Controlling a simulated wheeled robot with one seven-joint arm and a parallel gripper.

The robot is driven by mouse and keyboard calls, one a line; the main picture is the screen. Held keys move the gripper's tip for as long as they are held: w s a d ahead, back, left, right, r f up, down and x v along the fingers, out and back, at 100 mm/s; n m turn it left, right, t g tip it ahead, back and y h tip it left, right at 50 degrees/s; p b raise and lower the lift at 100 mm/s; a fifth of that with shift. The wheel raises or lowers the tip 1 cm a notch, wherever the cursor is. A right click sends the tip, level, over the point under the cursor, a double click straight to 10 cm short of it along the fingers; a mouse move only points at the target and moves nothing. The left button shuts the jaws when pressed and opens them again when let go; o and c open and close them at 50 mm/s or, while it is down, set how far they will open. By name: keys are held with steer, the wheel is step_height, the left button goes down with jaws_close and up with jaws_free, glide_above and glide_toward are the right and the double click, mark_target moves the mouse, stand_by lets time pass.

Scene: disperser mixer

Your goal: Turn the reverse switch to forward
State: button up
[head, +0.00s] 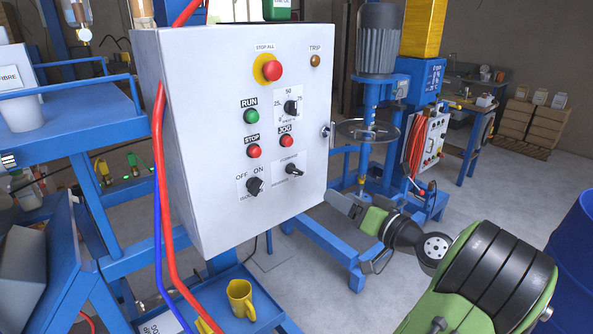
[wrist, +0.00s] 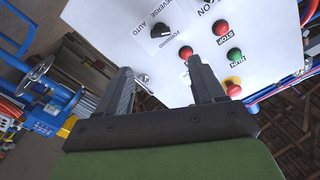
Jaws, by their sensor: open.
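The reverse switch (head: 293,170) is a small black rotary knob on a white label plate, low on the right of the white control box's front (head: 222,128). Its label has a word above and a word below, too small to read surely here. In the wrist view the knob (wrist: 160,31) shows near the top, with FORWARD and REVERSE lettering beside it. My gripper (head: 345,204) is right of the box and lower than the switch, apart from it. Its two dark fingers (wrist: 162,66) are spread and empty, with the knob beyond them.
The box also carries a black OFF/ON knob (head: 254,187), a speed dial (head: 291,107), a red JOG button (head: 286,141), a red STOP button (head: 253,151), a green RUN button (head: 251,116) and a red stop-all mushroom (head: 271,70). A blue mixer stand (head: 365,130) is behind my gripper.

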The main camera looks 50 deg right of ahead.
mark_target(298, 173)
steer(key=p+x, duration=0.1)
steer(key=x, duration=1.3)
steer(key=shift+w+p, duration=0.4)
steer(key=c, duration=1.1)
steer(key=shift+o, duration=0.2)
steer(key=m+p, duration=0.3)
steer(key=m, duration=0.3)
steer(key=m+p, duration=0.3)
steer(key=m, duration=0.2)
steer(key=shift+p, duration=0.4)
steer(key=shift+f+m, duration=0.1)
steer(key=shift+m, duration=0.4)
